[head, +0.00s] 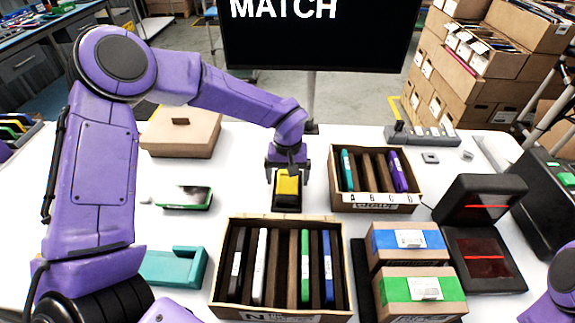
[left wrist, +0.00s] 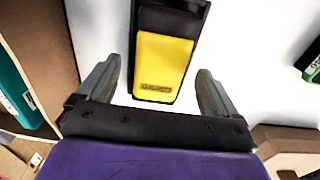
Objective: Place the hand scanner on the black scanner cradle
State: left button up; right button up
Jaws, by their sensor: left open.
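The hand scanner appears to be the yellow and black device (head: 287,186) on the white table, in the middle of the head view. In the left wrist view its yellow part (left wrist: 162,66) lies between the fingers, with a black part beyond. My left gripper (head: 287,174) is open over it, with white table showing on both sides between fingers and device. No contact is visible. I cannot clearly pick out the black scanner cradle; a black two-part unit with red lines (head: 484,252) stands at the right. My right gripper is out of view.
A carton of upright coloured items (head: 222,305) stands in front, and a smaller lettered carton (head: 376,207) right of the gripper. Blue-topped (head: 385,241) and green-topped (head: 395,291) boxes stand front right. A teal holder (head: 190,268) and a tan box (head: 165,143) are at left.

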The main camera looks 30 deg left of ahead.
aim_at(288, 183)
pick_arm(q)
notch_tip(288, 183, up, 11)
jog(key=b, duration=0.1)
